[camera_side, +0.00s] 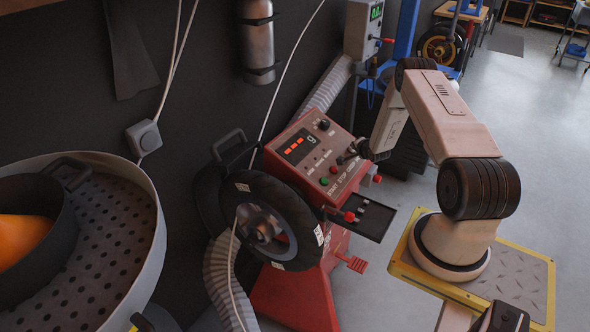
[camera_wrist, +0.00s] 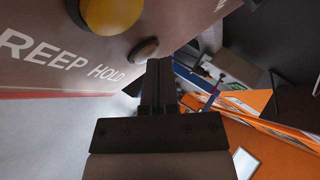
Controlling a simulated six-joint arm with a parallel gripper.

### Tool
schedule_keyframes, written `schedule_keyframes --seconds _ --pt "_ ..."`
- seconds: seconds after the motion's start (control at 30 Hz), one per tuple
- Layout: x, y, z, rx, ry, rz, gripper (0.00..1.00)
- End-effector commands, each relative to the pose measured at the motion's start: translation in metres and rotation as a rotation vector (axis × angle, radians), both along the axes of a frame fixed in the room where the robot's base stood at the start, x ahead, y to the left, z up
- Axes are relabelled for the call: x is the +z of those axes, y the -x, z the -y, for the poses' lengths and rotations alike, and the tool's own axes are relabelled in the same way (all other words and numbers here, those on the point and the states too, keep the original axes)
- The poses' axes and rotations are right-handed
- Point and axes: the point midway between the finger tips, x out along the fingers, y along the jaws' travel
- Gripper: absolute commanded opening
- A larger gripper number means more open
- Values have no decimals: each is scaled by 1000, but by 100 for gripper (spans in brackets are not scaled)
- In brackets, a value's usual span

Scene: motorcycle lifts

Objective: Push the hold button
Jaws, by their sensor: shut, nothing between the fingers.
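In the wrist view the red control panel (camera_wrist: 60,75) carries the white lettering "REEP HOLD". A small dark round button (camera_wrist: 143,49) sits close to the word HOLD, and a larger yellow button (camera_wrist: 104,14) is to its upper left. My gripper (camera_wrist: 160,66) is shut and empty, its fingertips just right of and below the dark button. I cannot tell whether they touch it. In the side view my gripper (camera_side: 348,157) is at the right part of the red control panel (camera_side: 310,150); it hides some of the controls there.
The panel belongs to a red machine with a tyred wheel (camera_side: 268,222) on its left. A black tray (camera_side: 365,216) sticks out below the panel. A grey box with a green display (camera_side: 367,25) hangs behind. Grey floor (camera_side: 400,300) is open at the front.

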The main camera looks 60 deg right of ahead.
Motion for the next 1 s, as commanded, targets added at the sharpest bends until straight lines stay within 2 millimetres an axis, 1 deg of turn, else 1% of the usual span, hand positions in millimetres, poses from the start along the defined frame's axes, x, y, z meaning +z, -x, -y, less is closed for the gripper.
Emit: schedule_keyframes --seconds 0.23,0.67,0.77,1.0 --pt "6 3 -1 0 -1 -1 0" --pt "9 4 -1 0 -1 -1 0" --pt "12 6 0 0 0 -1 0" --pt "28 12 0 -1 0 1 0"
